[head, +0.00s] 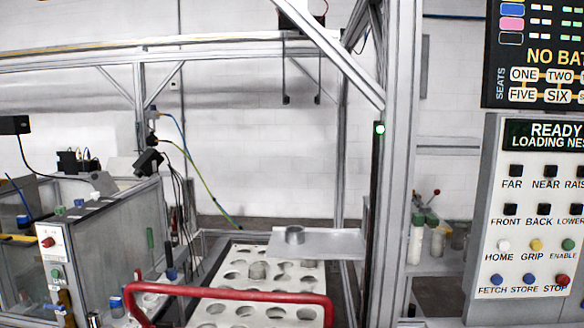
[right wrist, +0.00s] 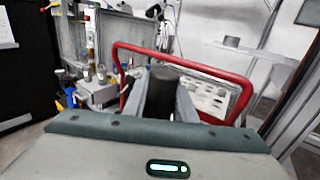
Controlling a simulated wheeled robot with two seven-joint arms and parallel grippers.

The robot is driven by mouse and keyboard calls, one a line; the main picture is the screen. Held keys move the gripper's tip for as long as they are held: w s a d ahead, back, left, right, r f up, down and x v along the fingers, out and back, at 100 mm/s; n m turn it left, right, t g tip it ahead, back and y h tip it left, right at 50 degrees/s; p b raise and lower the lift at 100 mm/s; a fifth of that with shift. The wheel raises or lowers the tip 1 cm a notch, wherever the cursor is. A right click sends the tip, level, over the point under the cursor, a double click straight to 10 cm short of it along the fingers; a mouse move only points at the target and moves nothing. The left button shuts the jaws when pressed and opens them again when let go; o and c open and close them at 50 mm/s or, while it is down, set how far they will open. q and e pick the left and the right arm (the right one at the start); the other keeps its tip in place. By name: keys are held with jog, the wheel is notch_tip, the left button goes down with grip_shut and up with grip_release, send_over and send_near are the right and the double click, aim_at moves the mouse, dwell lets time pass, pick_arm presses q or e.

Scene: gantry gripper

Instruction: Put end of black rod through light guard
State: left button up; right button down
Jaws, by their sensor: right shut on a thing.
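My right gripper (right wrist: 169,84) shows in the right wrist view, its two grey fingers shut on a dark cylinder, the black rod (right wrist: 165,80). I see the rod nearly end-on; its full length is hidden. In the head view a dark upright strip (head: 374,215) with a lit green lamp (head: 379,128) runs along the aluminium post; it appears to be the light guard. The rod and right gripper do not show in the head view, so their distance from the strip is unclear. My left gripper is in neither view.
A red tubular rail (head: 230,292) crosses before a white tray with round holes (head: 215,282); the rail also shows beyond the rod (right wrist: 185,53). A metal shelf (head: 335,246) carries a grey cup (head: 294,235). A button panel (head: 530,220) stands at right, a glass-sided bench at left.

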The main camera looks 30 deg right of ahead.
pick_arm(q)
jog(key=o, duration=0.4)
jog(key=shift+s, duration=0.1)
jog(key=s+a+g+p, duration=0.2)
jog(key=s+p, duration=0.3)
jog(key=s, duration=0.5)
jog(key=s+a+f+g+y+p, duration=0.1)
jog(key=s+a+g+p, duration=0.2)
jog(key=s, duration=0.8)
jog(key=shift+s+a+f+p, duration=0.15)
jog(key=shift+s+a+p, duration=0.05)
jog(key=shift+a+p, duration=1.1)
pick_arm(e)
jog(key=w+d+r+n+t+y, duration=0.1)
jog(key=w+d+r+n+t, duration=0.2)
jog(key=r, duration=1.1)
jog(key=w+d+r+n+t+y, duration=0.1)
jog(key=d+r, duration=0.4)
jog(key=r, duration=0.9)
jog(key=w+d+r+n+t+y, duration=0.2)
jog(key=w+d+r+n+t, duration=0.2)
jog(key=r, duration=1)
jog(key=shift+w+d+n+t, duration=0.3)
jog(key=shift+w+d+t, duration=0.2)
jog(key=shift+w, duration=0.4)
